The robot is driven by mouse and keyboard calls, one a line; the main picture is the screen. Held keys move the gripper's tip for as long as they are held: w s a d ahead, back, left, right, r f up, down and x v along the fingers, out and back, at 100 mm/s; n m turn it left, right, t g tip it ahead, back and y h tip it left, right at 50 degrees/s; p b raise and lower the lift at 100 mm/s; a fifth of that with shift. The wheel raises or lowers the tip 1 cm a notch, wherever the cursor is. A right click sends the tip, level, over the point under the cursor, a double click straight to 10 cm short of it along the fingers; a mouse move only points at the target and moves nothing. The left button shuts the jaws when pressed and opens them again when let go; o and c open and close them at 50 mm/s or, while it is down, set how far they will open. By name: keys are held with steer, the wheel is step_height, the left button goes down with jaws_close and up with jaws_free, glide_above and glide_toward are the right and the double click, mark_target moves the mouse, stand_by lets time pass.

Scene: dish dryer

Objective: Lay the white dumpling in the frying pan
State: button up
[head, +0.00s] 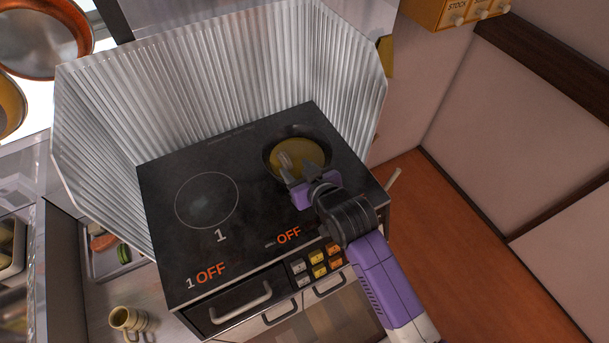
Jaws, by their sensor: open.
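The frying pan (308,151) sits on the right burner of the black stove, with a dark rim and a yellow-brown inside. My gripper (298,169) is open and reaches over the pan's near side with its fingers pointing into it. A small pale grey shape shows at the left finger, and I cannot tell whether it is the white dumpling or part of the finger. I cannot make out the dumpling anywhere else. My gripper hides the near edge of the pan.
The stove top (245,250) has an empty left burner. A corrugated metal guard (150,105) stands behind and beside it. A tray (100,262) with food pieces and a tan mug (128,319) are at the left. Copper pans (40,40) are at the upper left. The floor at right is clear.

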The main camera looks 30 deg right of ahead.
steer(key=v, duration=0.5)
steer(key=shift+w+r, duration=0.1)
stand_by(0.4)
